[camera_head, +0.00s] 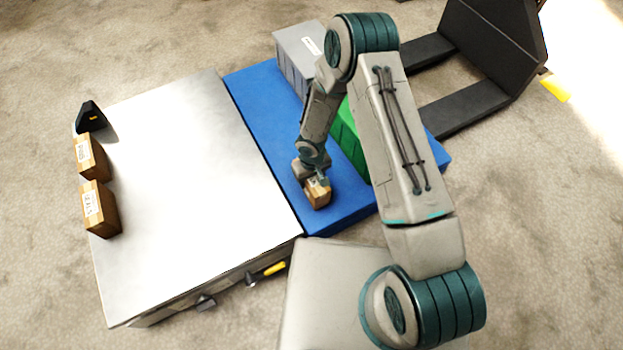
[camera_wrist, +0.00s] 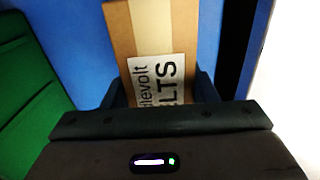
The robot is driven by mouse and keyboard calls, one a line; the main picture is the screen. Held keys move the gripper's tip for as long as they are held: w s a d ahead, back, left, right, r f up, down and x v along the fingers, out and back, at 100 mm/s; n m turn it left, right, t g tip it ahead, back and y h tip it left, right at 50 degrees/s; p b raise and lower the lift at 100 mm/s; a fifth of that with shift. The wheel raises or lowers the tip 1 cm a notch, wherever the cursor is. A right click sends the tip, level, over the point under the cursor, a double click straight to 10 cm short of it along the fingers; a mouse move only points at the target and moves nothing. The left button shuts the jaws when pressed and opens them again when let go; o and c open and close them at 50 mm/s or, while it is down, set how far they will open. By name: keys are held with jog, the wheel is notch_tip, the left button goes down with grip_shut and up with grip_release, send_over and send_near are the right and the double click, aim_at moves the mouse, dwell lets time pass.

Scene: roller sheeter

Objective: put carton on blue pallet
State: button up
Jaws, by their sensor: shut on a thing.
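A brown carton (camera_head: 318,194) with a pale tape strip and a white label is between the fingers of my gripper (camera_head: 318,180). The carton (camera_wrist: 151,35) also shows in the wrist view, with my gripper's fingers (camera_wrist: 160,90) shut on its two sides. The blue pallet (camera_head: 262,95) lies right of the silver table, and the carton is over its near part. I cannot tell whether the carton touches the pallet. Blue surface (camera_wrist: 75,40) shows around the carton in the wrist view.
A grey crate (camera_head: 296,60) and a green crate (camera_head: 345,135) stand on the pallet, partly behind my arm. Two more cartons (camera_head: 90,155) (camera_head: 99,208) and a black wedge-shaped object (camera_head: 90,117) sit along the table's left edge. The silver table (camera_head: 185,170) is otherwise clear. Black forks (camera_head: 465,108) lie at the right.

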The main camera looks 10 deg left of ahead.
jog(key=shift+r, duration=0.1)
jog(key=o, duration=1.3)
notch_tip(320, 180, up, 12)
jog(key=p, duration=0.5)
jog(key=d+r+m+t+h, duration=0.1)
jog(key=d+r+m, duration=0.1)
jog(key=d+r, duration=0.7)
jog(key=d+r+m+h, duration=0.15)
jog(key=d+r, duration=0.45)
jog(key=r, duration=0.6)
jog(key=s+d+r+m+y, duration=0.1)
jog(key=s+d+r+m, duration=0.1)
jog(key=s+r, duration=0.4)
jog(key=s+d+r+m+y, duration=0.1)
jog(key=s+d+r, duration=0.4)
jog(key=s+r, duration=0.2)
jog(key=shift+s+d+m, duration=0.15)
jog(key=shift+s+m, duration=0.2)
jog(key=shift+s, duration=0.3)
